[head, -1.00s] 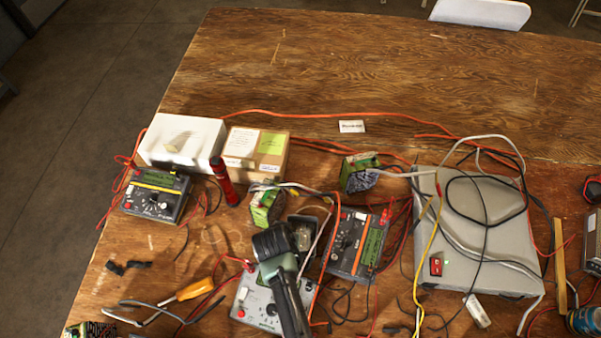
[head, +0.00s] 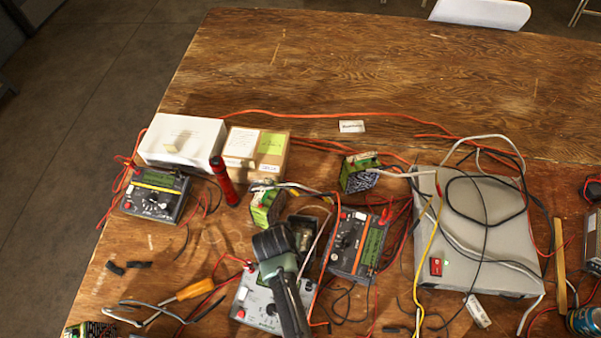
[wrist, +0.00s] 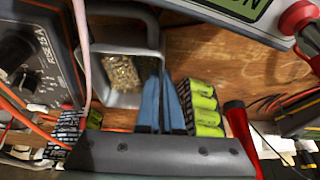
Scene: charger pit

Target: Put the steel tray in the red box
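A small grey metal tray (wrist: 112,96), which I take for the steel tray, shows in the wrist view with brass-coloured wool (wrist: 122,70) inside and a curved grey bar above it. In the head view the tray (head: 318,218) is partly hidden behind my arm. My gripper's two blue fingers (wrist: 161,80) are nearly together at the tray's right wall and appear closed on it; the exact contact is hard to see. The tray sits low among the meters; whether it touches the table is unclear. I see no plain red box in either view.
Meters stand left (head: 156,195) and right (head: 358,246) of my arm. A white box (head: 182,138), a cardboard box (head: 257,150), a red cylinder (head: 223,182) and green-black blocks (head: 358,174) stand behind. A grey case (head: 480,235) with cables lies right.

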